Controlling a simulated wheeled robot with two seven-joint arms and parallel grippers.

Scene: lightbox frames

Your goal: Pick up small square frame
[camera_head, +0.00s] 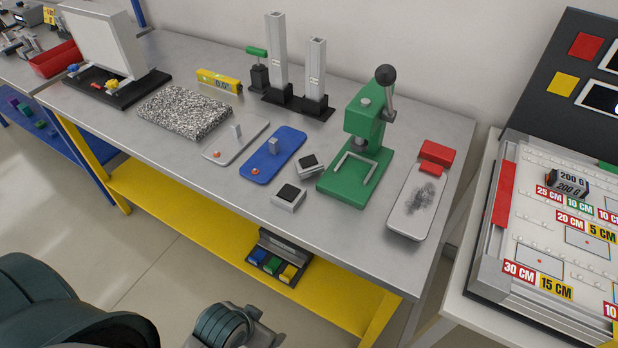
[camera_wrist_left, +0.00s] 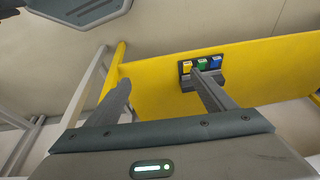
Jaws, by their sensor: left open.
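I cannot tell for certain which thing is the small square frame. On the open board case (camera_head: 483,270) at the right of the head view, the dark lid carries white-edged rectangular frames (camera_head: 603,97). Thin rectangles (camera_head: 565,235) are outlined on its white panel. Two small light blocks with black square tops, one nearer (camera_head: 289,197) and one farther (camera_head: 311,163), lie on the grey bench. My left gripper (camera_wrist_left: 158,78) is open and empty in the left wrist view, pointing towards the yellow lower shelf (camera_wrist_left: 150,85). My right gripper is not in view.
The bench (camera_head: 335,228) holds a green press (camera_head: 355,180), a blue plate (camera_head: 262,168), a speckled slab (camera_head: 185,112) and a tray with red blocks (camera_head: 405,222). A box with coloured pieces (camera_head: 280,258) sits on the lower shelf. A gap separates bench and case.

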